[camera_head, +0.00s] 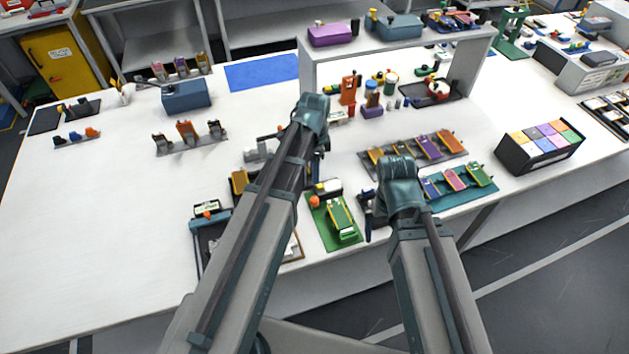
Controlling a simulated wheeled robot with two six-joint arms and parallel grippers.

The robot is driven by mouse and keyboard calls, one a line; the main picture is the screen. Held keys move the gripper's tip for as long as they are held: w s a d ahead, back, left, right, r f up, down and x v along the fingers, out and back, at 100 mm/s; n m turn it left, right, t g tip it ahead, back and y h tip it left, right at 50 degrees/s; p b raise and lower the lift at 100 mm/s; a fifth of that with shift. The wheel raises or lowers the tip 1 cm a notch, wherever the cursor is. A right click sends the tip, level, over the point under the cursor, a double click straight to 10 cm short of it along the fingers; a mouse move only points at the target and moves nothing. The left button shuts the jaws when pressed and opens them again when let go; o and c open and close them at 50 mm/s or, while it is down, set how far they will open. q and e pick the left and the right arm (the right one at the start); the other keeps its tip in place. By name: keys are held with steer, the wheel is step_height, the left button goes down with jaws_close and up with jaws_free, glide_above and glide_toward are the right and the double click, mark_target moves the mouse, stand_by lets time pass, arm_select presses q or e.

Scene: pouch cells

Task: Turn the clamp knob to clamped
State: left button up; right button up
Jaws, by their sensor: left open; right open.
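A green fixture board (322,231) lies near the table's front edge between my two arms. A green and yellow pouch cell (341,217) sits on it, with a small orange-red part (315,202) that may be the clamp knob; its setting is too small to tell. My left gripper (322,142) is above the table behind the board, mostly hidden by its own wrist; it is open. My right gripper (372,208) is just right of the board, partly hidden by its wrist; it is open. Neither visibly holds anything.
A device with an orange knob (208,213) stands left of my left arm, partly covered. Racks of coloured cells (425,149) and a teal tray (477,194) lie to the right. A black box (511,158) stands beyond them.

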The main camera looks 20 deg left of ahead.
mark_target(314, 199)
arm_select(q)
steer(key=n, duration=2)
steer(key=shift+f, duration=0.15)
step_height(314, 199, down, 14)
steer(key=b, duration=1.3)
steer(key=shift+r+b, duration=0.2)
steer(key=shift+b, duration=0.2)
steer(key=shift+r, duration=0.1)
jaws_close()
